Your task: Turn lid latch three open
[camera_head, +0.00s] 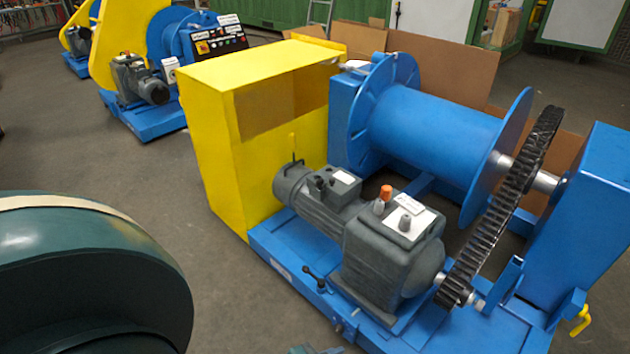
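No part that I can surely tell as lid latch three shows. A blue winch machine (430,125) stands on the right, with a black chain wheel (508,205) at the right end of its drum. A small black lever handle (315,278) sits on the front edge of the blue base frame (285,250). A yellow hook-shaped handle (582,320) is low at the right end. A thin yellow lever (292,146) stands upright by the grey motor (315,195). Neither gripper can be made out. A small grey-green piece at the bottom edge is too cut off to identify.
A tall yellow cabinet (215,150) joins the winch's left side. A grey gearbox (390,250) with an orange cap stands before the drum. Cardboard sheets (445,65) lean behind. A second blue and yellow machine (150,120) is far left. Grey floor (130,170) lies open between the machines.

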